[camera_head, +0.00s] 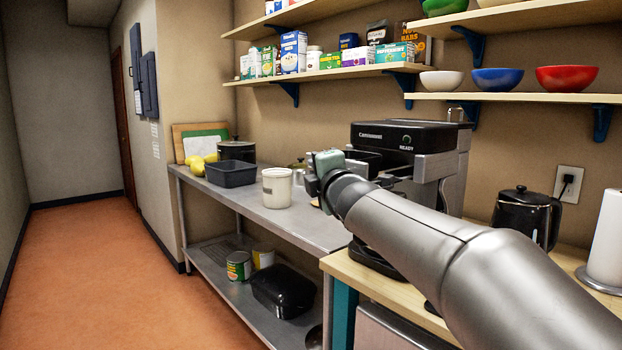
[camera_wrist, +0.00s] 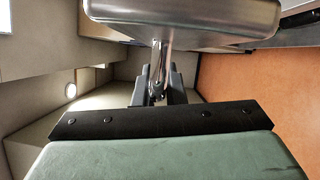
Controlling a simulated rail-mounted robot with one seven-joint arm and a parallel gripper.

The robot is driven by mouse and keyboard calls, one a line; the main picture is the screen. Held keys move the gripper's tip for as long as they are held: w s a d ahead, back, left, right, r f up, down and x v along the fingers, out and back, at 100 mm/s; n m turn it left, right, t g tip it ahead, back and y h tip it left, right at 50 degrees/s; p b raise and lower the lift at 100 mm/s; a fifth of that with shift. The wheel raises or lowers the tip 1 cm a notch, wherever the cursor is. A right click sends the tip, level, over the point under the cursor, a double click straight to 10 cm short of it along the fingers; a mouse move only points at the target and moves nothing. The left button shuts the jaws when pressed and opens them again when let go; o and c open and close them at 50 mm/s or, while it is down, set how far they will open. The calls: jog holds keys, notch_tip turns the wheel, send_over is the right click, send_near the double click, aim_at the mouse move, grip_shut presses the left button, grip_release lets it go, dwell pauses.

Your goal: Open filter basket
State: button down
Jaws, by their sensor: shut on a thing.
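The black and silver coffee machine (camera_head: 398,136) stands on the wooden counter, its panel reading READY. My gripper (camera_head: 316,182) is at the left of the machine's front, partly hidden behind my green wrist. In the wrist view my gripper (camera_wrist: 159,92) has its dark fingers close together on a narrow grey metal piece. That piece joins a rounded silver body (camera_wrist: 185,18) at the top edge, which looks like the filter basket and its handle. How far the basket stands out from the machine cannot be told, as my arm covers much of the machine's front.
A white canister (camera_head: 277,188) and a dark bin (camera_head: 231,173) stand on the steel table to the left. A black kettle (camera_head: 524,215) and a paper towel roll (camera_head: 607,240) are at the right. Shelves with bowls and boxes hang above. The aisle floor (camera_head: 110,260) is clear.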

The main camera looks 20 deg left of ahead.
jog(key=c, duration=1.5)
grip_release()
jog(key=shift+d, duration=0.1)
jog(key=b+v, duration=0.2)
jog(key=v, duration=1.5)
jog(key=shift+s, duration=0.25)
